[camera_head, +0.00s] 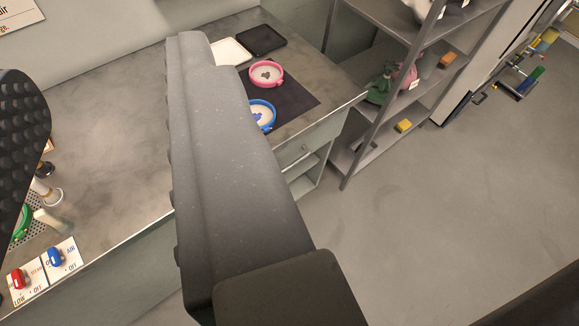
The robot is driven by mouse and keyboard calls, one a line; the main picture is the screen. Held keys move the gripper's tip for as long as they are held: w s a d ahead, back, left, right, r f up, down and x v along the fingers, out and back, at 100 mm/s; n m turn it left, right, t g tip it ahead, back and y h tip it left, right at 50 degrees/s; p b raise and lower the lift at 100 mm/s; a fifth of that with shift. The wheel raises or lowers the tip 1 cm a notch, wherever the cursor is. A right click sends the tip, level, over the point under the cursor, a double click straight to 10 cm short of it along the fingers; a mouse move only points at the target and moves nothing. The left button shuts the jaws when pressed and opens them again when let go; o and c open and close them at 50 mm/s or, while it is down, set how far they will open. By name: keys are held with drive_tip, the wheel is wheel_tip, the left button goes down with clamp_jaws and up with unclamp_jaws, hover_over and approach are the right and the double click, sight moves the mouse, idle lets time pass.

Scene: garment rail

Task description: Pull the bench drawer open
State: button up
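The grey workbench (115,110) runs from the lower left to the upper middle. What looks like the drawer front (318,137) is on the bench's right end, below the worktop edge, with a small knob (304,148) on it. It appears closed, though my right finger hides part of that side. My gripper (105,62) is open, with one dark studded finger at the left edge and the other crossing the middle of the view. Nothing shows between the fingers. The drawer front lies beyond and to the right of the right finger, apart from it in the picture.
A pink-rimmed dish (266,75), a blue-rimmed dish (262,115) and a black tray (261,41) stand on the bench. Red (18,279) and blue (56,257) switches are at lower left. A shelf rack (385,100) stands right of the drawer. Open floor (440,215) lies right.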

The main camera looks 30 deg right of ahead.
drive_tip(key=shift+f, duration=0.1)
drive_tip(key=w+d+f+m+h+b, duration=0.1)
drive_tip(key=w+d+f+m, duration=0.2)
drive_tip(key=w+d+f, duration=0.5)
drive_tip(key=w+d+f+m+b, duration=0.2)
drive_tip(key=w+f, duration=0.5)
drive_tip(key=f, duration=0.5)
drive_tip(key=w+d+f+m+h+b, duration=0.1)
drive_tip(key=w+d+f+m, duration=0.2)
drive_tip(key=w+d+f, duration=0.55)
drive_tip(key=d+f+m+b, duration=0.1)
drive_tip(key=f+m+b, duration=0.15)
drive_tip(key=f, duration=1.15)
drive_tip(key=s+d+f+m+y+b, duration=0.1)
drive_tip(key=f+m, duration=0.3)
drive_tip(key=f, duration=0.9)
drive_tip(key=d+f+m+b, duration=0.1)
drive_tip(key=d+f+m, duration=0.15)
drive_tip(key=f, duration=1.15)
drive_tip(key=r+b+x, duration=0.1)
drive_tip(key=b+x, duration=0.2)
drive_tip(key=x, duration=0.9)
drive_tip(key=shift+w+a+m, duration=0.2)
drive_tip(key=shift+a+m, duration=0.1)
drive_tip(key=shift+a, duration=0.3)
